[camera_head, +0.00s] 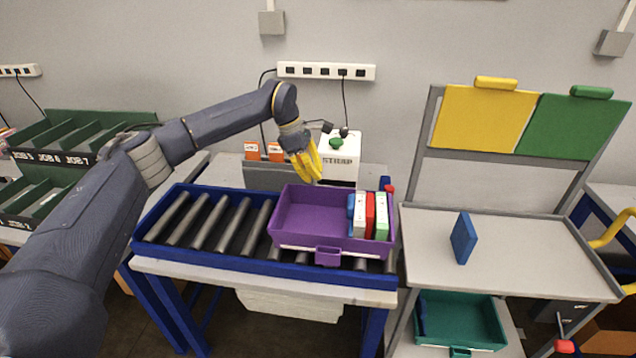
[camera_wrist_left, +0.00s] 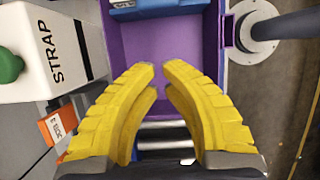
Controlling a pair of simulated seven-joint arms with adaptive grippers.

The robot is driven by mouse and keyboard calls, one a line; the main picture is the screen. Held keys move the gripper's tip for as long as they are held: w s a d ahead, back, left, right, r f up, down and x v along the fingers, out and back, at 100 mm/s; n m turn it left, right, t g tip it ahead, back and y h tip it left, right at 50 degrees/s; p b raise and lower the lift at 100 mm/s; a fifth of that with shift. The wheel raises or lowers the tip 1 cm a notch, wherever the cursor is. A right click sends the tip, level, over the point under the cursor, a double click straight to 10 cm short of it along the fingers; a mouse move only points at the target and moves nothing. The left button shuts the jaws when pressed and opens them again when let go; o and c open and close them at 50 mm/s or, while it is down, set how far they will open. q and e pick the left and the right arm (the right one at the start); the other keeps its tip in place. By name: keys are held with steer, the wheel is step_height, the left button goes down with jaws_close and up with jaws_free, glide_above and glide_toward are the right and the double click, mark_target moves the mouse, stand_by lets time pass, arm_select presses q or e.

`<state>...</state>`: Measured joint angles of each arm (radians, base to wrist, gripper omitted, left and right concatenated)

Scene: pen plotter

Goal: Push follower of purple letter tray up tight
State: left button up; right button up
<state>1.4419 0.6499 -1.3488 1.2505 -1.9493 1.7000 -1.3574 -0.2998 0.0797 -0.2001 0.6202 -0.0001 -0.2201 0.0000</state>
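The purple letter tray (camera_head: 300,243) sits on a roller conveyor; its inside also shows in the left wrist view (camera_wrist_left: 187,45). At its right end several upright pieces stand side by side: blue, white, red (camera_head: 370,214) and green-and-white. The blue piece (camera_head: 351,207) is leftmost and looks like the follower; a blue part also shows at the top of the left wrist view (camera_wrist_left: 165,8). Bare tray floor lies left of it. My left gripper (camera_head: 310,172), with yellow fingers, hangs above the tray's back edge, pointing down. Its fingertips (camera_wrist_left: 159,68) have a narrow, empty gap. My right gripper is not in view.
The white STRAP box (camera_head: 340,155) with a green button stands behind the tray, close to my left gripper. Orange-and-white boxes (camera_head: 275,151) are beside it. Rollers (camera_head: 225,220) are bare to the left. A shelf at right holds a blue block (camera_head: 463,238).

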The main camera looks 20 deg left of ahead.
mark_target(350, 215)
arm_select(q)
steer(key=shift+s+a+r, duration=0.25)
steer(key=shift+s+a, duration=0.05)
steer(key=shift+a, duration=0.15)
jaws_close()
steer(key=w+d+f, duration=0.1)
steer(key=d+f, duration=0.6)
steer(key=f, duration=0.2)
steer(key=shift+w+d, duration=0.15)
steer(key=shift+d, duration=0.2)
steer(key=shift+f, duration=0.1)
steer(key=shift+w+d, duration=0.1)
steer(key=shift+d, duration=0.6)
